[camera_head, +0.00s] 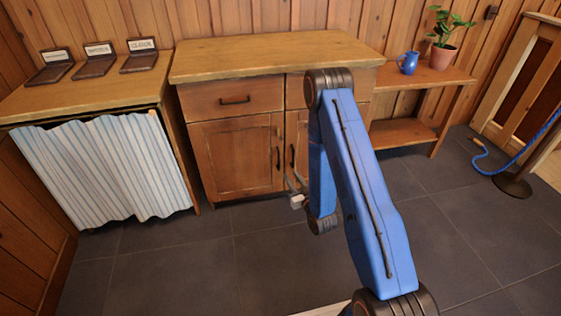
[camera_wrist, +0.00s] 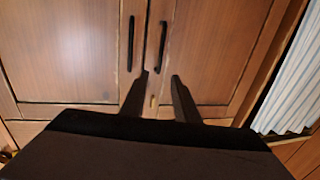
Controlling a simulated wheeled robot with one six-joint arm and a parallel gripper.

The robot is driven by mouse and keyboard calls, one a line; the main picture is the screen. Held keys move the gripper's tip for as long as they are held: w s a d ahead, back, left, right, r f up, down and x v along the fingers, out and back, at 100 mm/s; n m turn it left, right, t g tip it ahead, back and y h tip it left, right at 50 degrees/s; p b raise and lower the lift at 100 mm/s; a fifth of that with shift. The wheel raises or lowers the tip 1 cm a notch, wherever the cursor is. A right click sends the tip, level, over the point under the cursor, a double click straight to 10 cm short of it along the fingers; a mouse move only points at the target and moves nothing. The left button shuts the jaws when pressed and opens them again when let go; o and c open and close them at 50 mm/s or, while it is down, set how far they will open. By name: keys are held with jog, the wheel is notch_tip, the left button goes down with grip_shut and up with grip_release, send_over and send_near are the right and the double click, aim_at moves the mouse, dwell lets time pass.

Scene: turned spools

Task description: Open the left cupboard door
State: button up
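The left cupboard door (camera_head: 230,158) is a brown wooden panel that looks closed under a drawer. Its dark upright bar handle (camera_head: 278,158) is near the door's right edge. In the wrist view, which looks turned over, this door (camera_wrist: 220,50) is on the right and its handle (camera_wrist: 162,42) is near the middle. The right door (camera_wrist: 70,50) has its own dark handle (camera_wrist: 131,43). My gripper (camera_head: 294,178) is in front of the doors, low and slightly right of the left handle. In the wrist view my gripper (camera_wrist: 160,75) has its fingers apart, with nothing between them.
A side table (camera_head: 80,98) with a striped curtain (camera_head: 105,168) stands left of the cupboard. A low shelf with a blue jug (camera_head: 408,62) and a potted plant (camera_head: 442,48) is at right. The grey tiled floor (camera_head: 200,260) in front is clear.

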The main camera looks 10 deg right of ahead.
aim_at(279, 158)
jog(key=w, duration=0.4)
jog(key=w+a, duration=0.1)
jog(key=w, duration=0.3)
jog(key=w+a, duration=0.1)
jog(key=w, duration=0.3)
jog(key=shift+w+a, duration=0.2)
grip_shut()
